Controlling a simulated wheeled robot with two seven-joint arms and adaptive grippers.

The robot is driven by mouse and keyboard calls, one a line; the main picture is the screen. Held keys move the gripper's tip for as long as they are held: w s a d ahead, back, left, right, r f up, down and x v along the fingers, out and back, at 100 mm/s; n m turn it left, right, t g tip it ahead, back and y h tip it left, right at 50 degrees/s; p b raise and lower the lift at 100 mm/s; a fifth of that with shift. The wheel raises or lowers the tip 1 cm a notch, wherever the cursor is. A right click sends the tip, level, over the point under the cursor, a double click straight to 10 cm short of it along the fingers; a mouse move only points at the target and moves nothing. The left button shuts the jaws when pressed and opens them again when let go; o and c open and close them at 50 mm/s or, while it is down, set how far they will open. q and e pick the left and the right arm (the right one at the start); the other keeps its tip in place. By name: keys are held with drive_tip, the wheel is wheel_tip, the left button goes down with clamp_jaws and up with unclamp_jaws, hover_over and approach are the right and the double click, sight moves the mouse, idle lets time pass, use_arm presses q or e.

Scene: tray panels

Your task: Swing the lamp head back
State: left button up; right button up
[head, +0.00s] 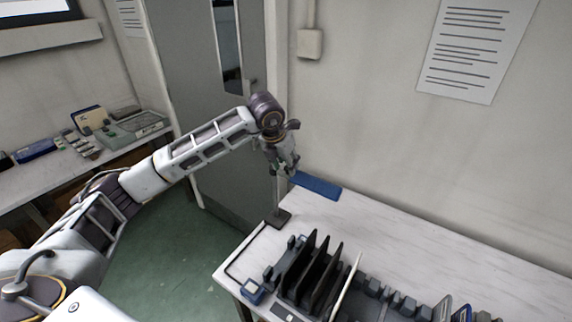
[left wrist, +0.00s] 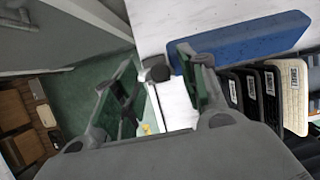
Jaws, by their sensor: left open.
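The lamp stands at the far left corner of the white table, with a dark square base (head: 278,218) and a thin upright post. Its flat blue lamp head (head: 316,186) points right from the post; it also shows large at the top of the left wrist view (left wrist: 240,42). My left gripper (head: 286,166) is above the base, by the top of the post, and hides part of the lamp. In the left wrist view its fingers (left wrist: 155,66) are apart, with a dark round knob between them and the lamp head just beyond the right finger. Contact cannot be told. My right gripper is out of view.
Black upright panels (head: 312,268) stand in a rack at the table's front, with several small grey blocks to the right. The table's middle is clear; a wall is behind.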

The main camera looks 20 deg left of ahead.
use_arm(q)
drive_tip(key=v, duration=1.1)
drive_tip(key=shift+r, duration=0.25)
drive_tip(key=shift+f, duration=0.1)
